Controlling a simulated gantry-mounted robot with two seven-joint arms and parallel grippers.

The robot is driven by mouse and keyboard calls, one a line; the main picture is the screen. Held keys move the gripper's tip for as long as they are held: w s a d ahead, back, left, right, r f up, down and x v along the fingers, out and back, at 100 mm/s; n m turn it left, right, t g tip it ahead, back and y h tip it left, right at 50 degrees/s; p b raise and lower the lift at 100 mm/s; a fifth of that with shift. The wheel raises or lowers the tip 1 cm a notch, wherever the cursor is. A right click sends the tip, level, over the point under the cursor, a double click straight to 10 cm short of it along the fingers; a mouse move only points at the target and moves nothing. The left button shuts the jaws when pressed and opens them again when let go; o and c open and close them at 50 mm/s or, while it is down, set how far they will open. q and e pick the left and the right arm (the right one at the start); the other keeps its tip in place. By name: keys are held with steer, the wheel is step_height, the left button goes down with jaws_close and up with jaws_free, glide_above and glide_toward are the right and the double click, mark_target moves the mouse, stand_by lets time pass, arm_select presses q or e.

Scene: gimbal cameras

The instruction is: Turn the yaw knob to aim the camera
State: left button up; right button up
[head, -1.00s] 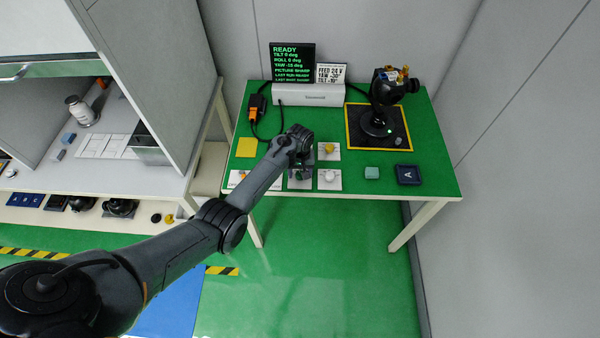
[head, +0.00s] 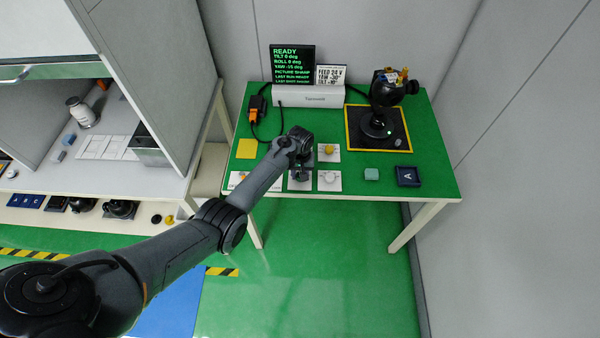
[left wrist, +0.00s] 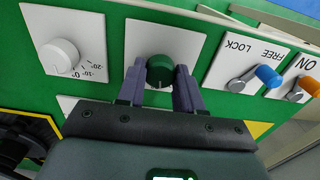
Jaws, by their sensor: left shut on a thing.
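My left gripper (head: 300,172) is over a white plate at the front of the green table. In the left wrist view its fingers (left wrist: 160,76) are shut on a dark green knob (left wrist: 160,65), one on each side. I cannot read a label on that knob's plate. A white knob (left wrist: 62,55) with a degree scale sits beside it. The camera (head: 386,90) stands on a black stand at the back right. The screen (head: 292,64) reads READY, tilt 0, roll 0, and yaw about -15 deg. My right gripper is not in view.
The FREE/LOCK switch (left wrist: 268,76) and ON switch (left wrist: 306,86) are close by. A yellow square (head: 246,148) lies left.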

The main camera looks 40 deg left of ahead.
arm_select(q)
steer(key=m+p, duration=0.1)
steer(key=m, duration=0.2)
steer(key=shift+m, duration=0.4)
steer(key=m+p, duration=0.1)
steer(key=m, duration=0.1)
steer(key=shift+m, duration=1.1)
steer(key=o, duration=1)
steer(key=shift+o, duration=0.2)
